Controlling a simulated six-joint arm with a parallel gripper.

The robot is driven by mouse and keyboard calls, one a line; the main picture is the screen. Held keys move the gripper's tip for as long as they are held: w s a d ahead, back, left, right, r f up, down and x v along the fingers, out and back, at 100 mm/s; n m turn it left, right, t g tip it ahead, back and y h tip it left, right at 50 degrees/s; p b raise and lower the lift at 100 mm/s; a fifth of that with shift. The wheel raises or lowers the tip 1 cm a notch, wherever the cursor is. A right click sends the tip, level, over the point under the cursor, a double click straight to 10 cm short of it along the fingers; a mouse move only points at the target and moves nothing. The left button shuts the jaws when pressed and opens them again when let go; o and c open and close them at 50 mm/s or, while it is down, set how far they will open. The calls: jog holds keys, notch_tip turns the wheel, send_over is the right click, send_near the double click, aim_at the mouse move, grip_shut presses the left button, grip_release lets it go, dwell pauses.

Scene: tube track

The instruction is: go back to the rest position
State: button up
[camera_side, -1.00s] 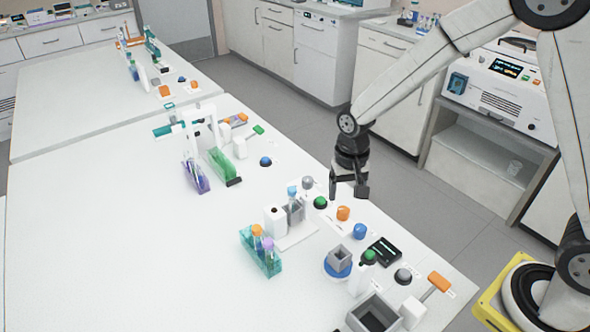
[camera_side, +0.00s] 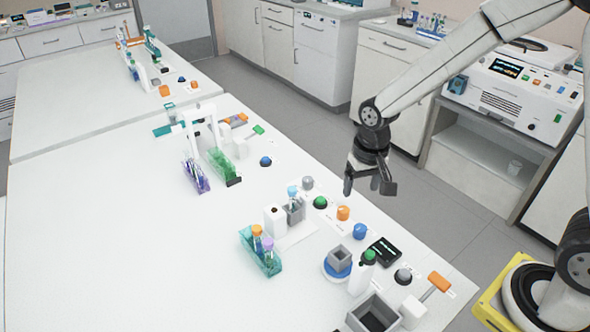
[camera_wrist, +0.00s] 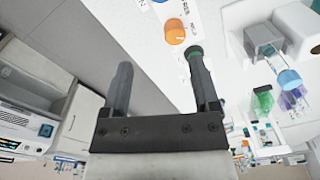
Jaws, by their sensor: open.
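My gripper (camera_side: 368,187) hangs in the air off the right edge of the white table (camera_side: 110,250), open and empty. In the wrist view its two fingers (camera_wrist: 160,85) stand apart with nothing between them. Below and left of it in the side view are a green button (camera_side: 320,202), an orange knob (camera_side: 343,212) and a blue knob (camera_side: 360,231). In the wrist view the orange knob (camera_wrist: 174,31) shows beyond the fingers, and the right finger partly covers the green button.
A teal rack (camera_side: 262,262) with capped tubes, a grey holder (camera_side: 293,212) with a blue-capped tube, a white bottle (camera_side: 361,274) and a grey open box (camera_side: 374,314) stand on the table. A white machine (camera_side: 515,85) stands behind. The table's left side is clear.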

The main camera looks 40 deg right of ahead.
jog(key=s+d+r+n+t, duration=0.1)
jog(key=s+d+n+t, duration=0.1)
jog(key=s, duration=0.7)
jog(key=shift+s+d+r+n, duration=0.15)
jog(key=shift+d+n, duration=0.3)
jog(key=shift+n, duration=0.45)
